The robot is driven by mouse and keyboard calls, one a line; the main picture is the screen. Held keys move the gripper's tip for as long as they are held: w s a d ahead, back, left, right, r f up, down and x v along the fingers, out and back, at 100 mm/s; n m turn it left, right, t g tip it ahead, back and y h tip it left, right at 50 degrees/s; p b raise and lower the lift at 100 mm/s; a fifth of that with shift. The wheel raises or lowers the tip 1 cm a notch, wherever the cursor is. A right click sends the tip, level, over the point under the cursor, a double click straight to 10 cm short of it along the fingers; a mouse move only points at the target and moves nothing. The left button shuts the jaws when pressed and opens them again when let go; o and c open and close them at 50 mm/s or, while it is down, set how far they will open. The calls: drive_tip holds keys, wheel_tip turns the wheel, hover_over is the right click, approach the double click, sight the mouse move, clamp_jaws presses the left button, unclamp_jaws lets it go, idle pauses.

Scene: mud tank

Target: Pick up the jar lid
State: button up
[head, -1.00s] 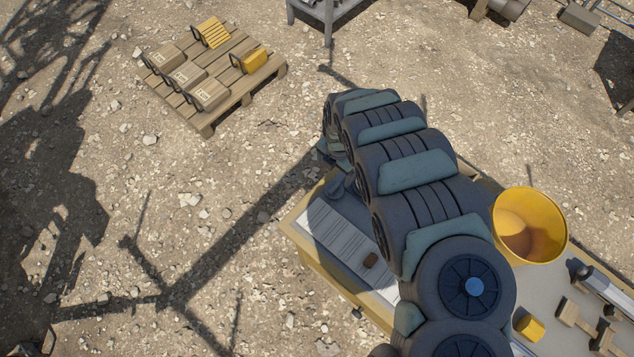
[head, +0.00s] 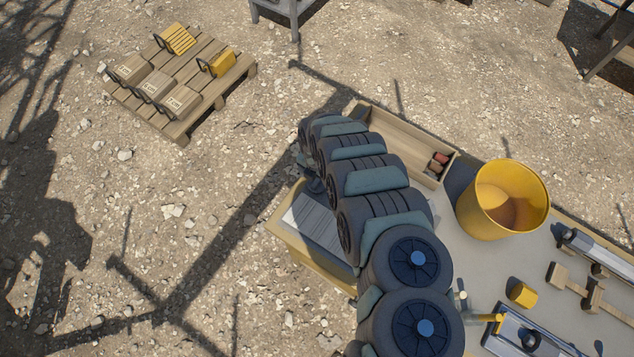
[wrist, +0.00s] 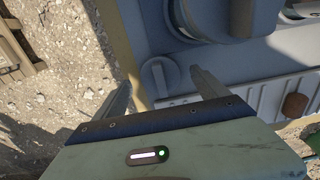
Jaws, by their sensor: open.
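A round grey piece with a raised bar across it, apparently the jar lid (wrist: 152,72), lies near the table's edge in the wrist view. My gripper (wrist: 163,77) is open, with its two fingers spread on either side of that piece in the picture. Nothing is held between them. I cannot tell how high the fingers are above it. In the head view my arm hides the lid and most of the gripper.
A ribbed grey panel (wrist: 240,95) with a brown block (wrist: 294,106) lies beside the lid. A large rounded grey object (wrist: 205,14) stands behind. The table also holds a yellow bucket (head: 535,190), a wooden tray (head: 388,127) and a yellow block (head: 522,294). A pallet (head: 182,126) sits left.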

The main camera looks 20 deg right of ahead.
drive_tip(key=shift+f, duration=0.7)
drive_tip(key=shift+d, duration=0.1)
drive_tip(key=shift+c, duration=0.4)
drive_tip(key=c, duration=1.3)
